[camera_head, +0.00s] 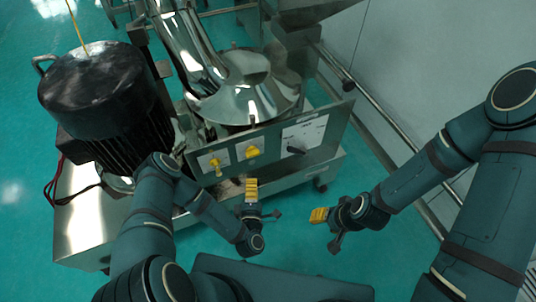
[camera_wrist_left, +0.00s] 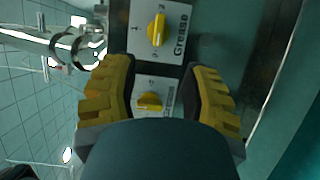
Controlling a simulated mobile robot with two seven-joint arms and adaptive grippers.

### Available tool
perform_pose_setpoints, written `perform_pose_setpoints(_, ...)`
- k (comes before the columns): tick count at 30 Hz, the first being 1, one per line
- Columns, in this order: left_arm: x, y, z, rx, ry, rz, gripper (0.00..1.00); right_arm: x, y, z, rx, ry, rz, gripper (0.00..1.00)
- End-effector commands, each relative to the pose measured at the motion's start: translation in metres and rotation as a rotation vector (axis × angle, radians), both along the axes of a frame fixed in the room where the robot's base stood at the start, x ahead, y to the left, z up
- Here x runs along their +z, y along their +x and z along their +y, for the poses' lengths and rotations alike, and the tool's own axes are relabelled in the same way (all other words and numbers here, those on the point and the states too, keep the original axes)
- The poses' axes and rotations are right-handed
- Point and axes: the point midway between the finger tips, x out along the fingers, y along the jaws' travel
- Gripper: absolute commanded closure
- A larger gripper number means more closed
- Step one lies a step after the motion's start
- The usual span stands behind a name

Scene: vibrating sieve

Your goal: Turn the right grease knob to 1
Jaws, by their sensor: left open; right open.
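The control panel (camera_head: 270,142) on the sieve's front carries two yellow knobs and one black knob. The left yellow knob (camera_head: 215,164) and the right yellow knob (camera_head: 252,152) each sit on a pale plate. In the left wrist view, the upper yellow knob (camera_wrist_left: 157,30) has "Grease" printed beside it; its handle runs nearly up and down, and a "1" shows to its left. A second yellow knob (camera_wrist_left: 150,101) shows lower, between my fingers. My left gripper (camera_head: 258,200) is open, in front of the panel, apart from the knobs. My right gripper (camera_head: 326,228) is open and empty, to the right.
The black knob (camera_head: 296,150) sits at the panel's right. A big black motor (camera_head: 100,85) stands at the left. A shiny metal hopper (camera_head: 245,90) rises behind the panel. A rail (camera_head: 375,105) runs along the wall. The green floor (camera_head: 305,235) is clear between my grippers.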

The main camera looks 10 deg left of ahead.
Motion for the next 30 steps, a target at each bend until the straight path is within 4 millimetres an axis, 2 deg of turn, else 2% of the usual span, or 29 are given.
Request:
perform_pose_setpoints(5, 0.000, 0.013, 0.004, 0.009, -0.002, -0.012, 0.54, -0.003, 0.001, 0.000, 0.000, 0.000, -0.002, 0.53)
perform_pose_setpoints(21, 0.000, 0.110, 0.024, 0.007, 0.000, -0.009, 0.54, -0.022, 0.004, -0.001, -0.002, -0.002, -0.011, 0.53)
perform_pose_setpoints(30, 0.000, 0.134, 0.028, 0.006, -0.002, -0.006, 0.54, -0.026, 0.005, -0.001, -0.003, -0.003, -0.013, 0.53)
